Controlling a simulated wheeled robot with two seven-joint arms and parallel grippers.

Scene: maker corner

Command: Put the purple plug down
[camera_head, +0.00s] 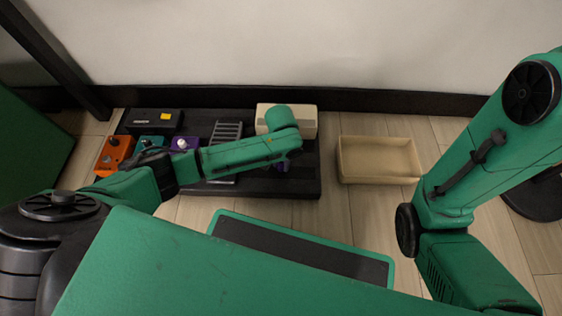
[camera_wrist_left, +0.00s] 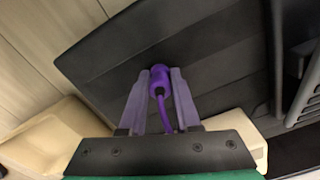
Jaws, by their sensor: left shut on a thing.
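My left gripper (camera_wrist_left: 161,84) is shut on the purple plug (camera_wrist_left: 159,62), whose purple cable bends back between the fingers. The plug shows in front of a flat dark surface in the left wrist view; I cannot tell whether it touches it. In the head view the left arm reaches over the black board (camera_head: 302,187), and my left wrist hides most of the gripper. A little purple (camera_head: 283,167) shows below the wrist, over the board's right part. My right arm is at the right, with its gripper out of the picture.
On the board stand an orange pedal (camera_head: 113,155), a teal pedal (camera_head: 150,142), a purple pedal (camera_head: 183,143), a black box (camera_head: 155,121) and a cream box (camera_head: 305,118). An empty beige tray (camera_head: 378,160) lies right of the board. Bare floor separates them.

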